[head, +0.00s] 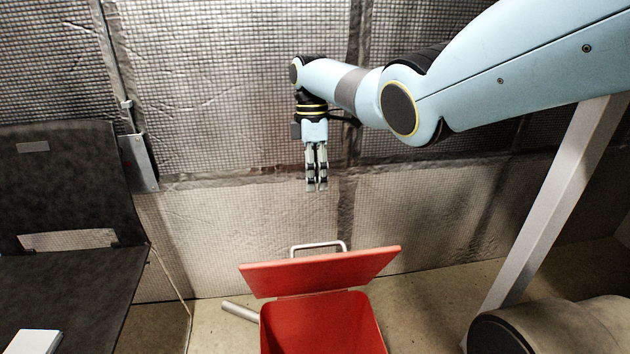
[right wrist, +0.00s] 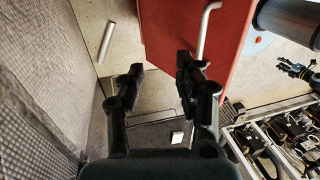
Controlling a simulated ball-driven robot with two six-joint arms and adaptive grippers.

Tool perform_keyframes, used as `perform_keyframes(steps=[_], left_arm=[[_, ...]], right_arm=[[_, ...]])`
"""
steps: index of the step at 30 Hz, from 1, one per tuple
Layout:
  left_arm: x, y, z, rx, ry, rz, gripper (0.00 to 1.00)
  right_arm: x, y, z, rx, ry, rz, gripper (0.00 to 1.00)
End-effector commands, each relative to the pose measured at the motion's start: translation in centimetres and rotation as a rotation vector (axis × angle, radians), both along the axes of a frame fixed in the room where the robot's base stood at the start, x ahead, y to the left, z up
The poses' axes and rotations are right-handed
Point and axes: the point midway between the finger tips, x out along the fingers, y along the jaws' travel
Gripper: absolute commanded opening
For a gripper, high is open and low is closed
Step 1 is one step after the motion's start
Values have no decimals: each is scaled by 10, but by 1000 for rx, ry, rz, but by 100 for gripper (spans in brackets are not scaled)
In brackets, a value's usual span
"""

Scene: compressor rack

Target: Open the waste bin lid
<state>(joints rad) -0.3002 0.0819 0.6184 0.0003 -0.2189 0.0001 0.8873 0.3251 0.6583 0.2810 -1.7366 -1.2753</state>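The red waste bin (head: 320,325) stands on the floor at the bottom centre of the head view. Its red lid (head: 320,272) is raised and tilted at the back, with the bin's inside showing below it. The pale bar handle (head: 318,246) is on the lid's far side. My right gripper (head: 317,188) points down above and behind the lid, clear of the handle. In the right wrist view its fingers (right wrist: 158,70) are apart and empty, beside the lid (right wrist: 222,40) and handle (right wrist: 205,30). A small dark jointed shape (right wrist: 297,72) there looks like my left gripper.
A dark chair-like bench (head: 70,270) with a white block (head: 35,342) stands at left. A grey tube (head: 240,311) lies beside the bin. A quilted metallic wall is behind. A slanted metal post (head: 550,205) stands at right. A rack (right wrist: 280,135) shows in the wrist view.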

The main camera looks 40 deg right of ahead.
Motion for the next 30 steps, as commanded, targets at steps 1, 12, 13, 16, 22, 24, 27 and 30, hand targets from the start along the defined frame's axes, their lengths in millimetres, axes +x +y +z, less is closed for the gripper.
perform_keyframes(steps=[1, 12, 13, 16, 22, 24, 27, 30], left_arm=[[0, -1, 0, -1, 0, 0, 40], [1, -1, 0, -2, -1, 0, 40], [1, -1, 0, -2, -1, 0, 40], [1, -2, 0, -2, -1, 0, 40], [1, -2, 0, -2, -1, 0, 40], [1, -2, 0, -2, -1, 0, 40], [1, -2, 0, -2, -1, 0, 40], [0, -2, 0, -2, 4, 0, 40]], right_arm=[[3, -2, 9, -2, -5, 0, 34], [17, -11, 86, -1, -3, -1, 34], [18, -11, 90, -1, -3, -1, 34], [20, -12, 100, 0, -1, 0, 34], [21, -13, 107, 0, 0, 0, 34], [21, -13, 107, 0, 0, -1, 34], [21, -13, 107, -1, -1, -1, 33], [23, -14, 106, -6, -9, -20, 20]])
